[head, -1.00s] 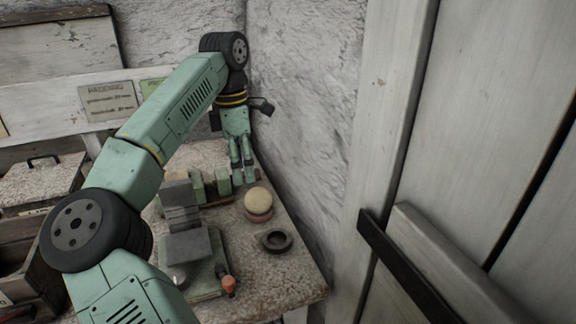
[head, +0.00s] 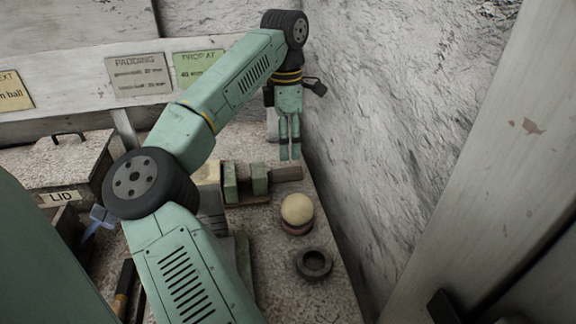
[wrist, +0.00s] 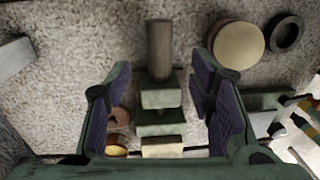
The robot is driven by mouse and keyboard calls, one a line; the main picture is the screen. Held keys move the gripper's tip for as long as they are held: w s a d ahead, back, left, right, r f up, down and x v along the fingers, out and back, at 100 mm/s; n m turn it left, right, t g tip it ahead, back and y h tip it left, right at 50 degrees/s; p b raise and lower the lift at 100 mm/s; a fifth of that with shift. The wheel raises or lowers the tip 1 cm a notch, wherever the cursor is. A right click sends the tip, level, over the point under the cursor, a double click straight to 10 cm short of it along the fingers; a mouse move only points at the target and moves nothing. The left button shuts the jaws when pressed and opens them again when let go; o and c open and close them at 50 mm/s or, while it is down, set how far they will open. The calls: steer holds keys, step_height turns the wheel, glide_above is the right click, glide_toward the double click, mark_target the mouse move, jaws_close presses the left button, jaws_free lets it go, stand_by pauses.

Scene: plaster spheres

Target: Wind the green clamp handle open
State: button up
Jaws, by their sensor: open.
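The green clamp (head: 260,179) lies on the speckled bench top, with two green blocks in a row. Its brown-grey cylindrical handle (head: 287,173) sticks out to the right. In the wrist view the handle (wrist: 159,48) points to the top, above the green blocks (wrist: 161,98). My gripper (head: 289,154) points down, its fingertips just above the handle in the head view. In the wrist view the open fingers stand on either side of the clamp's line, and nothing is held. Whether a finger touches the handle cannot be told.
A rough wall (head: 390,130) rises close on the right. A box with a lid (head: 66,160) is at the left. Signs hang on the back board.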

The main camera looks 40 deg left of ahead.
mark_target(287, 169)
steer(key=f, duration=0.2)
steer(key=f+p, duration=0.1)
steer(key=f, duration=0.5)
steer(key=shift+s+d+p, duration=0.2)
steer(key=shift+d+p, duration=0.05)
steer(key=shift+p, duration=0.15)
steer(key=c, duration=1.2)
steer(key=shift+o, duration=0.2)
steer(key=shift+f+b, duration=0.15)
steer(key=shift+b, duration=0.45)
jaws_close()
